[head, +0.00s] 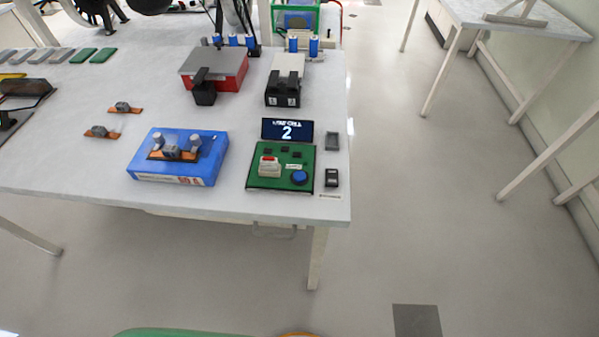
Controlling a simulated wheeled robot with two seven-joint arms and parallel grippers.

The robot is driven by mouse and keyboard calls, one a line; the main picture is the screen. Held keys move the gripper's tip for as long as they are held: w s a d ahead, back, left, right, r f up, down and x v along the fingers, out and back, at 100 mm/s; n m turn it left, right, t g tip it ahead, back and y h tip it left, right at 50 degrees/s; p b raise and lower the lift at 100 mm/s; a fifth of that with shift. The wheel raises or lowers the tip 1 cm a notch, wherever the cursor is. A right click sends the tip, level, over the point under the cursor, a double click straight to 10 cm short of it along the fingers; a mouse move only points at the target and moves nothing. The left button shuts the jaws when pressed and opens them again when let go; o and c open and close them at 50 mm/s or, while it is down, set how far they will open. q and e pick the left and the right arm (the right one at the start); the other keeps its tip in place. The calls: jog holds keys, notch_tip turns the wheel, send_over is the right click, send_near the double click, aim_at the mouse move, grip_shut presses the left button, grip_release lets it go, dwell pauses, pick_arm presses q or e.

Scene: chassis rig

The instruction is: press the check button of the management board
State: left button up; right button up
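The green management board (264,183) lies near the front right corner of the white table. A round blue button (299,177) sits on its lower right part, and I take it to be the check button. A light block with a red top (269,166) sits on the board to the left of the button. A dark display (287,130) stands at the board's back edge and shows a large "2" under small text that is hard to read. Neither of my grippers is in the head view.
A blue box (146,166) with a part on top stands left of the board. Small dark items (332,178) lie to its right. Behind are a red and grey box (231,70) and a black-fronted device (283,95). The floor (420,220) right of the table (90,170) is clear.

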pick_arm(q)
grip_shut()
jog(key=shift+a+r, duration=0.1)
dwell(1.4)
